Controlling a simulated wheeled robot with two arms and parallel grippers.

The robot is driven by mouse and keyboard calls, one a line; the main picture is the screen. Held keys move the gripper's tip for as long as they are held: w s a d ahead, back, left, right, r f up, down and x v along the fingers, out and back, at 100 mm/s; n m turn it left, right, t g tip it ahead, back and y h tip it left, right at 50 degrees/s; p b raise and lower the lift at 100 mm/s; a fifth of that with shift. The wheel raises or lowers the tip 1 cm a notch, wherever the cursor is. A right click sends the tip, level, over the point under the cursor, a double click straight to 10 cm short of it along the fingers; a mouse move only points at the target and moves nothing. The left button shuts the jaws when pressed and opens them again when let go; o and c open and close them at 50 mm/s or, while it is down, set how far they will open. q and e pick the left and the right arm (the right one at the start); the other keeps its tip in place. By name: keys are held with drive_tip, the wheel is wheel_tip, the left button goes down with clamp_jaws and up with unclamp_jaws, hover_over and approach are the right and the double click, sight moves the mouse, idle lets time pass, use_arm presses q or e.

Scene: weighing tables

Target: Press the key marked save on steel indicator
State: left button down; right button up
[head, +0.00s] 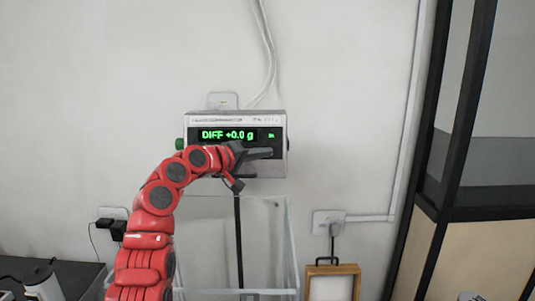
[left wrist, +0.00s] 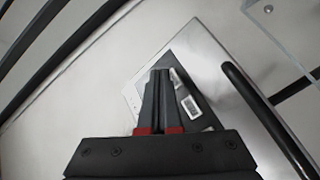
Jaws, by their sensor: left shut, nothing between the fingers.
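The steel indicator (head: 205,119) is a box on the wall in the head view, with a green display (head: 227,134) reading DIFF +0.0 g. My left gripper (head: 268,153) is shut and empty, in front of the lower right of its face, and covers part of the key area. In the left wrist view the shut fingers (left wrist: 160,72) point at the tilted indicator face. A pale key (left wrist: 191,106) shows just right of the fingers, with others partly hidden. I cannot read the key marks or tell whether the fingertips touch. My right gripper is not in view.
A clear open-topped case (head: 290,240) stands below the indicator. A socket with a plug (head: 328,222) and a wooden-framed board (head: 332,283) are to the right. A dark-framed cabinet (head: 443,190) bounds the right side.

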use_arm(q)
drive_tip(key=shift+w, duration=0.15)
drive_tip(key=shift+w+f, duration=0.15)
drive_tip(key=shift+w, duration=0.1)
drive_tip(key=shift+w, duration=0.35)
idle(0.6)
drive_tip(key=shift+f, duration=0.1)
drive_tip(key=shift+s+b, duration=0.25)
drive_tip(key=shift+b, duration=0.1)
drive_tip(key=shift+s+r+b, duration=0.25)
drive_tip(key=shift+s+b, duration=0.25)
